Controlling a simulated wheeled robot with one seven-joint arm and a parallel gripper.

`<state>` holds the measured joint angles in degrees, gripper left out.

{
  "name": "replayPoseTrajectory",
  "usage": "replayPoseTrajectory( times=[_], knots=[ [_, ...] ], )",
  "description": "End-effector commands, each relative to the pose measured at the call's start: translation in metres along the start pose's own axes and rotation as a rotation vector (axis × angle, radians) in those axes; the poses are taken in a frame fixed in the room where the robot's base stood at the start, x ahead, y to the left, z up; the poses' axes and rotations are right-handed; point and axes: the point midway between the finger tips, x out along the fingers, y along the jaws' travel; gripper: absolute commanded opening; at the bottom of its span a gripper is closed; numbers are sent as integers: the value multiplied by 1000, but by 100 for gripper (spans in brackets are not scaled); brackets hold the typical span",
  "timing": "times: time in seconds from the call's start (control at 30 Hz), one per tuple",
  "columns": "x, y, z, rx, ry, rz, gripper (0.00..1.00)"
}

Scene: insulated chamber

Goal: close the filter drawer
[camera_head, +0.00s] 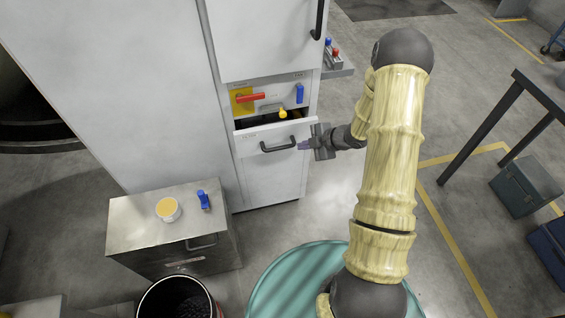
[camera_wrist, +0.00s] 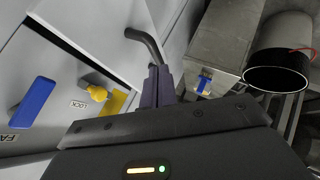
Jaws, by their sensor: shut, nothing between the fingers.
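The filter drawer (camera_head: 247,136) is a white front with a black bar handle (camera_head: 278,144), low on the white cabinet. It stands partly pulled out, with a dark gap showing above its front. In the wrist view the black handle (camera_wrist: 148,42) rises just beyond the fingertips. My gripper (camera_head: 304,146) is shut and empty beside the right end of the handle. Its dark fingers (camera_wrist: 158,86) are together in the wrist view; whether they touch the handle or drawer front I cannot tell. A yellow knob (camera_head: 283,113) sits above the drawer, marked LOCK in the wrist view.
A red lever (camera_head: 251,97) and a blue lever (camera_head: 299,93) are on the panel above. A metal cabinet (camera_head: 135,222) with a yellow-topped round tub (camera_head: 168,209) and a blue item (camera_head: 204,199) stands at lower left, near a black bin (camera_head: 147,300).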

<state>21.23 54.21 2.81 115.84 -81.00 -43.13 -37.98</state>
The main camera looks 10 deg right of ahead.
Motion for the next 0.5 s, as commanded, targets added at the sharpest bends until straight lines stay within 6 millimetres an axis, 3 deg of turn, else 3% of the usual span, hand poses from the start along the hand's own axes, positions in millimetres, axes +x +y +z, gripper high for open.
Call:
replayPoseTrajectory(
  times=[0.03, 0.1, 0.5],
  knots=[
    [12, -17, 7, -31, 31, 21, 0],
    [17, -28, 7, -85, 74, 58, 0],
    [34, -79, 6, -393, 249, 345, 0]
  ],
)
